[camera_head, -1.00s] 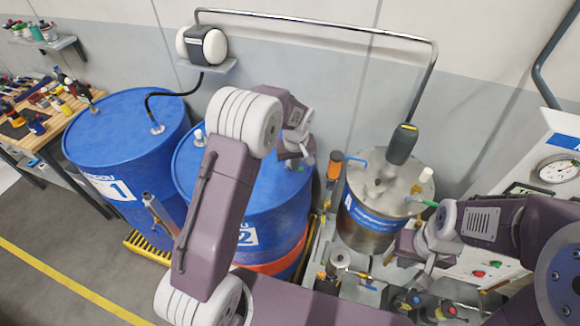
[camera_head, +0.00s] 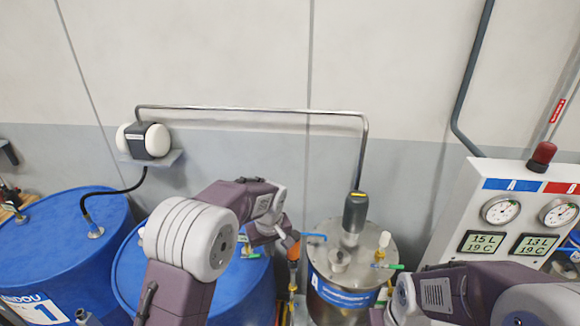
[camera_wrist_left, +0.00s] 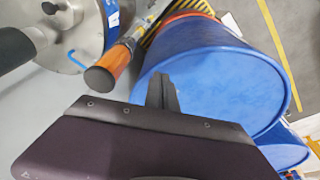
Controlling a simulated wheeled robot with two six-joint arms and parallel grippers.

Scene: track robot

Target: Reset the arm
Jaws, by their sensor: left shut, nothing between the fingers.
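My left arm comes in from the lower left in the head view. Its gripper (camera_head: 288,242) hangs over the right side of the middle blue drum (camera_head: 240,290), close to an orange-handled tool (camera_head: 294,252). In the left wrist view the fingers (camera_wrist_left: 162,92) are together with nothing between them, in front of a blue drum top (camera_wrist_left: 215,75). The orange handle (camera_wrist_left: 108,72) is left of them, apart in the picture. My right arm comes in from the lower right. Its wrist (camera_head: 403,300) is at the bottom edge and its fingers are cut off.
A steel tank (camera_head: 350,262) with a black-handled fitting (camera_head: 355,212) stands right of the drums. A bent pipe (camera_head: 250,109) runs above it from a white pump (camera_head: 147,140). A gauge panel (camera_head: 525,215) is at the right. Another blue drum (camera_head: 60,250) stands left.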

